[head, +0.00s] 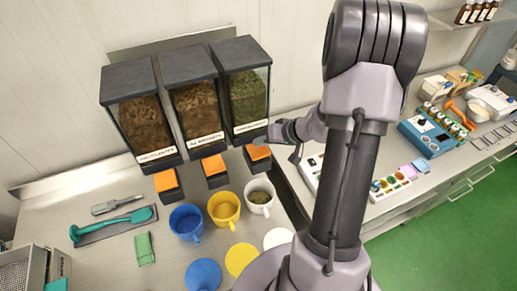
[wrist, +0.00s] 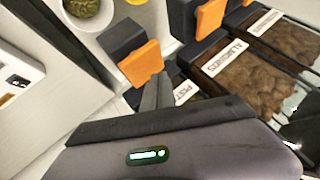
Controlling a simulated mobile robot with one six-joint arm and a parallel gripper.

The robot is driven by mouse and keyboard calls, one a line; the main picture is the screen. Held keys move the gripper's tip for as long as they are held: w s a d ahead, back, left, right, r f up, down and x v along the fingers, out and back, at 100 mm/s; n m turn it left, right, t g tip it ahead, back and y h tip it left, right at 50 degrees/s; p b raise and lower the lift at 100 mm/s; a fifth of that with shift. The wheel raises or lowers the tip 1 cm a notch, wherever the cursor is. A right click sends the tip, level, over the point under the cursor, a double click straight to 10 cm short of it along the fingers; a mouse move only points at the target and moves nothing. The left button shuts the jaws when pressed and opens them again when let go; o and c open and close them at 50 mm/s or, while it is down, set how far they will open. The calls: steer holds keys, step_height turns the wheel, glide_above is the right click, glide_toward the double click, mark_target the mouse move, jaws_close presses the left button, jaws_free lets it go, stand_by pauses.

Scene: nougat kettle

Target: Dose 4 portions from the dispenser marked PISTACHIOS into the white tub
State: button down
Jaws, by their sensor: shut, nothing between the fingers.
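The pistachio dispenser (head: 248,92) is the rightmost of three clear, dark-lidded dispensers in the head view and holds green pieces. Its label (wrist: 184,92) shows partly in the wrist view, starting "PIST". Its orange lever (head: 258,152) sits at the bottom front and also shows in the wrist view (wrist: 140,63). The white tub (head: 260,203) stands upright in front of this dispenser with green pieces inside; it shows in part at the top of the wrist view (wrist: 77,16). My gripper (wrist: 157,92) is shut and empty, right beside the orange lever; I cannot tell whether it touches.
A brown-filled dispenser (head: 195,102) and another (head: 140,118) stand to the left. A yellow tub (head: 224,211) and a blue tub (head: 187,224) stand left of the white one. Blue, yellow and white discs (head: 278,238) lie in front. A green-handled tool (head: 112,225) lies at left.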

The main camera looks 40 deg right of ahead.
mark_target(261, 151)
steer(key=shift+f+b, duration=1.4)
steer(key=shift+b, duration=1.05)
stand_by(0.9)
steer(key=shift+r, duration=0.15)
steer(key=shift+r+p, duration=0.6)
steer(key=shift+r, duration=0.65)
steer(key=shift+r, duration=0.1)
steer(key=shift+r+p, duration=1)
steer(key=shift+r, duration=1.4)
stand_by(0.7)
